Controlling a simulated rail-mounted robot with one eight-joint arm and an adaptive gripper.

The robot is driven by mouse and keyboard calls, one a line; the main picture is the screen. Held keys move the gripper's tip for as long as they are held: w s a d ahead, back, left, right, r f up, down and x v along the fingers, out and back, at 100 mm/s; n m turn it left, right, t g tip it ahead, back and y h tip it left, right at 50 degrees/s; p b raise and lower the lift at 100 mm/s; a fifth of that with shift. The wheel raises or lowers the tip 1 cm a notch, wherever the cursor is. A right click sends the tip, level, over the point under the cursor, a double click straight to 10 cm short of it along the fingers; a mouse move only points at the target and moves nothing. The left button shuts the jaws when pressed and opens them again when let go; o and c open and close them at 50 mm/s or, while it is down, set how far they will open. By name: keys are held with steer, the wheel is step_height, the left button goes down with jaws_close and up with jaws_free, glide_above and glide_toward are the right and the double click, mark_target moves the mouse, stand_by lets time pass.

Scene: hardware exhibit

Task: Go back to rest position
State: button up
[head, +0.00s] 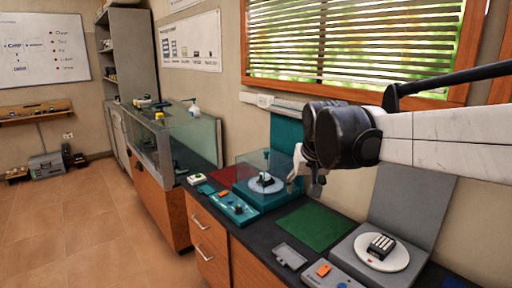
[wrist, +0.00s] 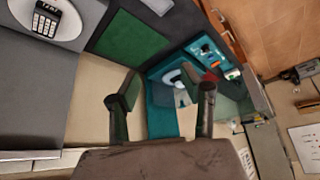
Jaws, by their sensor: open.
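My gripper (head: 306,180) hangs in the air above the dark counter in the head view, between the teal display station and the grey station. In the wrist view my gripper (wrist: 160,97) shows its two dark fingers wide apart. Nothing is between the fingertips except the background far beyond. The gripper appears empty and apart from everything on the counter.
A teal station (head: 262,192) with a clear cover stands beside a green mat (head: 312,226). A grey station (head: 345,262) holds a round white plate with a dark keyed device (head: 381,246). A control box (head: 234,208) sits at the front. A glass case (head: 180,140) stands farther left.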

steer(key=s+d+f, duration=0.2)
steer(key=s+f, duration=0.1)
steer(key=s, duration=0.5)
steer(key=s+d+f, duration=0.3)
steer(key=s, duration=0.6)
steer(key=s+d+f+t, duration=0.1)
steer(key=s+d+f, duration=0.1)
steer(key=s, duration=0.7)
steer(key=shift+d+f, duration=0.3)
steer(key=shift+f, duration=0.35)
